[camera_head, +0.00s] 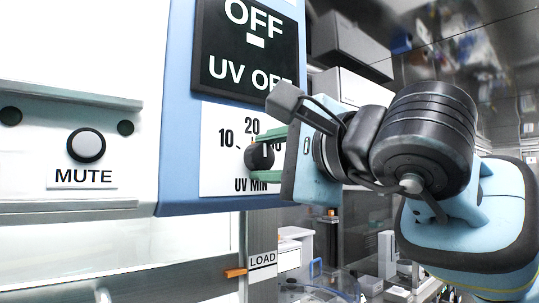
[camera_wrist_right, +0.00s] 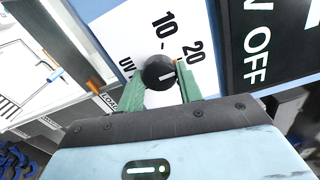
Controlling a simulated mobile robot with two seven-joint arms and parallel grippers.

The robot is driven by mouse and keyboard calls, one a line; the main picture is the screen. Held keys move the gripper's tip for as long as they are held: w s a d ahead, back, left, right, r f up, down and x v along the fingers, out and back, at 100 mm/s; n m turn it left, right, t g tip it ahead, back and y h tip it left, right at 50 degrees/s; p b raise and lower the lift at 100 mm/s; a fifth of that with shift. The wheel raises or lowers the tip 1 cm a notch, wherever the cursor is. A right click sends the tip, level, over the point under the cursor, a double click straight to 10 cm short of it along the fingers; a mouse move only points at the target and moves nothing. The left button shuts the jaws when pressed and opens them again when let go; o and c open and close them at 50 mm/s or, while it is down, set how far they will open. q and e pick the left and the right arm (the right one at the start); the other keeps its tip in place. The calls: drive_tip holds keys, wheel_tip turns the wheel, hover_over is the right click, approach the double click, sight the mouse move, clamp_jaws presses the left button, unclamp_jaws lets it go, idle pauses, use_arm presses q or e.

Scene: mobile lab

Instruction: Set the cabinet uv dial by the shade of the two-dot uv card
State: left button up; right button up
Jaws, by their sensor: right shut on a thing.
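The cabinet uv dial is a black round knob (camera_head: 258,156) on a white UV MIN plate (camera_head: 213,172) with marks 10, 20 and a partly hidden one at right. My right gripper (camera_head: 267,155) has its green fingers on either side of the knob, shut on it. The right wrist view shows the knob (camera_wrist_right: 157,72) between the fingertips (camera_wrist_right: 160,90). A short white line on the knob seems to point toward 20, but the fingers crowd it. No two-dot uv card shows in either view. My left gripper is not in view.
A black display (camera_head: 245,50) above the dial reads OFF and UV OFF, its right edge partly covered by my arm. A MUTE button (camera_head: 86,146) is at left. A LOAD label (camera_head: 262,260) is below. Shelves and lab equipment stand behind at right.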

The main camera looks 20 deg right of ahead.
idle(0.5)
drive_tip(key=o, duration=1)
drive_tip(key=shift+b+v, duration=0.35)
drive_tip(key=shift+v, duration=3.6)
